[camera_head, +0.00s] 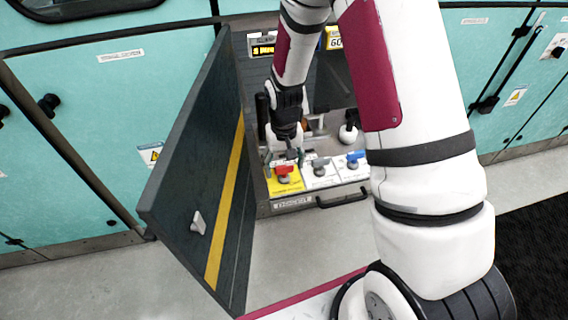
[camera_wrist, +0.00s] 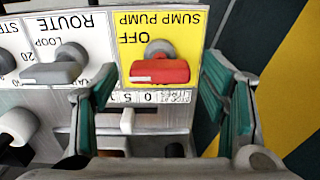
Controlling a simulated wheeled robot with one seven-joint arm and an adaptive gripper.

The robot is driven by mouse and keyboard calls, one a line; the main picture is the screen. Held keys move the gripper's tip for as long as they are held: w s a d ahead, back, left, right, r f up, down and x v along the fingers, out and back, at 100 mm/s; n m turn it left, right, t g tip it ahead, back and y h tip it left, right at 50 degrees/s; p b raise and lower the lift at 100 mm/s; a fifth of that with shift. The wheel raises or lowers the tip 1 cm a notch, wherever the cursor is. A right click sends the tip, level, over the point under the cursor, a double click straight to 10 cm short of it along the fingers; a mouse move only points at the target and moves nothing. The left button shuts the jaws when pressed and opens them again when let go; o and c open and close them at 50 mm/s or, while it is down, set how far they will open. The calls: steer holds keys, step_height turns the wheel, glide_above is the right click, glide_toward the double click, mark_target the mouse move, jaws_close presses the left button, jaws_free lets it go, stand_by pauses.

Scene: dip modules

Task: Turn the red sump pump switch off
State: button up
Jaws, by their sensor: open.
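The red sump pump switch (camera_head: 284,169) is on a yellow plate (camera_head: 286,185) at the left end of the switch row. In the wrist view the red handle (camera_wrist: 160,71) lies crosswise below its round grey base, and the yellow plate (camera_wrist: 188,47) reads SUMP PUMP and OFF upside down. Whether the switch stands at off, I cannot tell. My gripper (camera_head: 289,153) is just above the switch in the head view. In the wrist view my gripper (camera_wrist: 158,78) is open, its green-padded fingers on either side of the red handle, with gaps visible.
A grey switch (camera_head: 319,166) and a blue switch (camera_head: 355,158) stand to the right of the red one. An open dark door (camera_head: 190,180) with a yellow stripe stands close on the left. A black drawer handle (camera_head: 343,199) is below the row.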

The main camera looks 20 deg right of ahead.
mark_target(284, 166)
step_height(284, 166, up, 12)
stand_by(0.5)
stand_by(0.3)
steer(key=s+r+t+p, duration=0.1)
steer(key=s+r, duration=0.4)
steer(key=r, duration=0.3)
steer(key=s+r+t+p, duration=0.1)
steer(key=s+r+p, duration=0.1)
steer(key=s+r, duration=0.55)
steer(key=s+r+t+p, duration=0.1)
steer(key=s+r, duration=0.4)
steer(key=s, duration=0.2)
steer(key=s+r+n+t+p, duration=0.1)
steer(key=s+r+p, duration=0.1)
steer(key=s+r, duration=0.3)
steer(key=s, duration=0.3)
steer(key=shift+s+d+r, duration=0.15)
steer(key=shift+r, duration=0.05)
